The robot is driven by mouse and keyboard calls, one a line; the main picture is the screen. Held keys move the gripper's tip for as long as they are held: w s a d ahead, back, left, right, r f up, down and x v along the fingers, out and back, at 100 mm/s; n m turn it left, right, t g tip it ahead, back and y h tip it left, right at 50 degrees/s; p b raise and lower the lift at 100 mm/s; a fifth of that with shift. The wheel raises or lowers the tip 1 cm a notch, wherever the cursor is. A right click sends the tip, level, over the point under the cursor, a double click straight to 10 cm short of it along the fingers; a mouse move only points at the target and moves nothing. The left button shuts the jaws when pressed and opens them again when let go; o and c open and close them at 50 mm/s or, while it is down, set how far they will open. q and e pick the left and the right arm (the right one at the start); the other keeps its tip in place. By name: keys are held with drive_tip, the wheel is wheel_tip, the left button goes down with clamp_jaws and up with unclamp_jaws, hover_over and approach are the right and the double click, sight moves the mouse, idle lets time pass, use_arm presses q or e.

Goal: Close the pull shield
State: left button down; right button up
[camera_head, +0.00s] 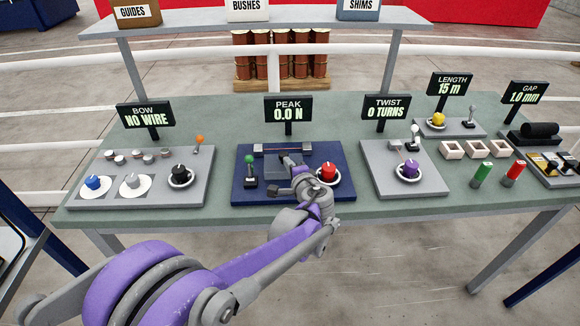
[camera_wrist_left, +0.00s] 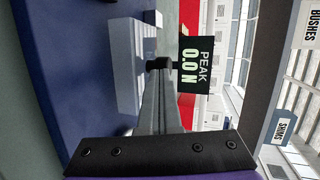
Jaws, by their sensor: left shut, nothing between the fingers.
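The pull station (camera_head: 240,188) is a dark blue board in the middle of the table, with a sign (camera_head: 289,108) reading PEAK 0.0 N. A flat grey panel (camera_head: 270,165), perhaps the pull shield, shows on the board behind my gripper; whether it is open or shut I cannot tell. Contact is unclear. In the left wrist view the shut fingers (camera_wrist_left: 160,95) point towards a pale block (camera_wrist_left: 126,60) and the PEAK sign (camera_wrist_left: 196,65). My right gripper is out of view.
A green lever (camera_head: 249,166) stands left of my gripper and a red knob (camera_head: 328,172) close to its right. The BOW board (camera_head: 140,190) and TWIST board (camera_head: 420,180) flank the station. A shelf (camera_head: 200,20) with labelled bins spans the back.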

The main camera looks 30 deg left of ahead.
use_arm(q)
drive_tip(key=w+a, duration=0.1)
drive_tip(key=w, duration=0.1)
drive_tip(key=w+a, duration=0.2)
drive_tip(key=w, duration=0.1)
drive_tip(key=w+a, duration=0.1)
drive_tip(key=w, duration=0.1)
drive_tip(key=shift+w+a, duration=0.35)
drive_tip(key=shift+w, duration=0.05)
drive_tip(key=shift+r, duration=0.15)
